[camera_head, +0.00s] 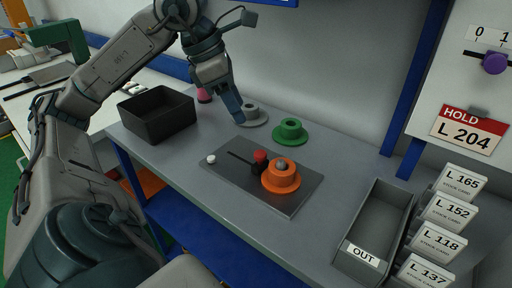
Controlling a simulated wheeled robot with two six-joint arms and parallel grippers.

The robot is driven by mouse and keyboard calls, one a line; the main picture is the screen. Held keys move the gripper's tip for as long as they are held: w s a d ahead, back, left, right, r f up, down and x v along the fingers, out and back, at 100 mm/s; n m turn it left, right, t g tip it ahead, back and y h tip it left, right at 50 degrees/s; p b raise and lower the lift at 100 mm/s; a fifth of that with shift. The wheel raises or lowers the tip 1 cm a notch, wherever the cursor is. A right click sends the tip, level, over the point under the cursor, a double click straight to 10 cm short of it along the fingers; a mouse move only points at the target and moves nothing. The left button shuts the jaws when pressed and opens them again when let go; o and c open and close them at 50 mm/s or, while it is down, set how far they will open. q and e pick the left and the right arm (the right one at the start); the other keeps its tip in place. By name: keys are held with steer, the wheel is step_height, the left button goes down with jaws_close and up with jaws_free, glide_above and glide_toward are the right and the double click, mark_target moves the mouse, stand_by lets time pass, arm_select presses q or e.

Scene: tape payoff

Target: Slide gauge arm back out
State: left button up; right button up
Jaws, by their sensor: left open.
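The gauge arm appears to be the dark block with a red knob (260,156) on the grey plate (240,184). It stands at the right end of a dark slot, right beside the orange tape roll (282,178); I cannot tell whether they touch. The orange roll sits on a post with a grey top. My left gripper (238,115) is open and empty, above the bench behind the plate, next to the grey roll. It is apart from the red knob. My right gripper is not in view.
A grey roll (252,117) and a green roll (290,132) lie behind the plate. A black bin (157,117) stands at left, an OUT tray (375,232) at right. Stock cards (443,215) stand beside it. A panel with a purple slider knob (495,63) is at upper right.

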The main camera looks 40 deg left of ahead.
mark_target(258, 153)
arm_select(q)
steer(key=x, duration=0.3)
steer(key=b+x, duration=0.1)
steer(key=x, duration=0.7)
steer(key=shift+s+a+f, duration=0.15)
steer(key=shift+s, duration=0.15)
steer(key=shift+w+f, duration=0.2)
steer(key=shift+f, duration=0.45)
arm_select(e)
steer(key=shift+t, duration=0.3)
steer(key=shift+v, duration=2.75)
arm_select(q)
steer(key=shift+c, duration=0.2)
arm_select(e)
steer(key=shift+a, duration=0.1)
arm_select(q)
jaws_close()
steer(key=shift+b, duration=0.3)
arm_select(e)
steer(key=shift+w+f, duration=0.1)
